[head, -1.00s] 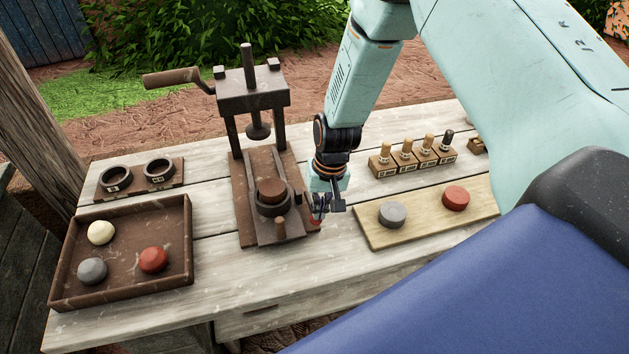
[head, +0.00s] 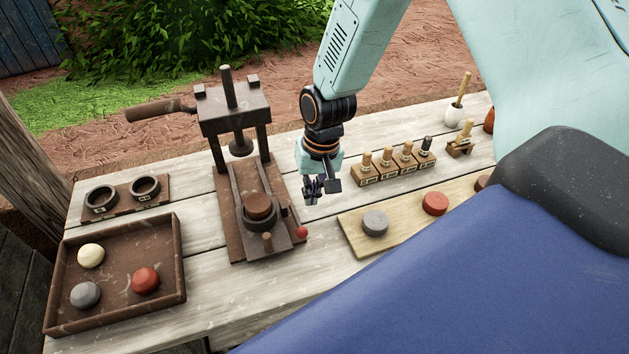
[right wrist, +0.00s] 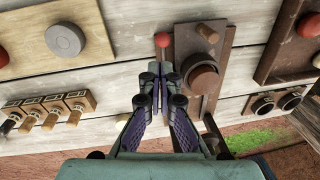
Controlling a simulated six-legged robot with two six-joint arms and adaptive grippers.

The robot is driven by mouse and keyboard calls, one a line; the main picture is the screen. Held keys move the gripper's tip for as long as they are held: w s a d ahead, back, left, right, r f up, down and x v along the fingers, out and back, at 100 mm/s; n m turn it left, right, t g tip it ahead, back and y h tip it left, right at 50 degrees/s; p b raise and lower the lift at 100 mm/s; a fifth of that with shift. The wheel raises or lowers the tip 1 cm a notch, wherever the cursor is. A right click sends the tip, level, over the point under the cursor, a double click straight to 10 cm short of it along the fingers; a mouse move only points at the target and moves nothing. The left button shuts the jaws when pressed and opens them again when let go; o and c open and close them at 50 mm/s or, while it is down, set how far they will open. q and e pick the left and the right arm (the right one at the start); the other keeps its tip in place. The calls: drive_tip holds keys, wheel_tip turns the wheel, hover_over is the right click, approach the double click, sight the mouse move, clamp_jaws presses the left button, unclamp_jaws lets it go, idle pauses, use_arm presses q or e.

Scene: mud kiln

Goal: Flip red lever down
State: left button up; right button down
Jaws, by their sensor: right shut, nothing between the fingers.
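The red lever's ball knob (head: 302,232) sits low at the right front side of the dark press (head: 222,232). In the right wrist view the red knob (right wrist: 162,40) is beside the press base, just beyond my fingertips, with a short stem partly visible. I cannot tell clearly whether the lever is up or down. My right gripper (head: 315,190) is shut and empty, above the table right of the press and apart from the knob. Its fingers also show in the right wrist view (right wrist: 154,78). My left gripper is not in view.
A brown tray (head: 178,262) with several coloured lumps is at the left. A board (head: 350,236) with round discs lies to the right of the press. Several stamps (head: 386,162) stand behind it. The press handle (head: 150,110) sticks out at the back left.

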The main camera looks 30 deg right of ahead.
drive_tip(key=shift+s+r, duration=0.2)
drive_tip(key=shift+r, duration=0.35)
drive_tip(key=shift+s+r, duration=0.2)
drive_tip(key=shift+r, duration=0.35)
drive_tip(key=shift+s+r, duration=0.1)
drive_tip(key=shift+s, duration=0.15)
drive_tip(key=s+a+f+n, duration=0.1)
drive_tip(key=s+f, duration=0.3)
drive_tip(key=s, duration=0.5)
drive_tip(key=s+a+f+n+g+h, duration=0.1)
drive_tip(key=s+a+f, duration=0.1)
drive_tip(key=s+f, duration=0.45)
drive_tip(key=s+a+f+n, duration=0.1)
drive_tip(key=s+f+n, duration=0.15)
drive_tip(key=s, duration=0.75)
wheel_tip(320, 180, down, 21)
drive_tip(key=b, duration=2)
drive_tip(key=shift+f+m+b, duration=0.2)
drive_tip(key=shift+m+b, duration=0.15)
drive_tip(key=shift+m, duration=0.1)
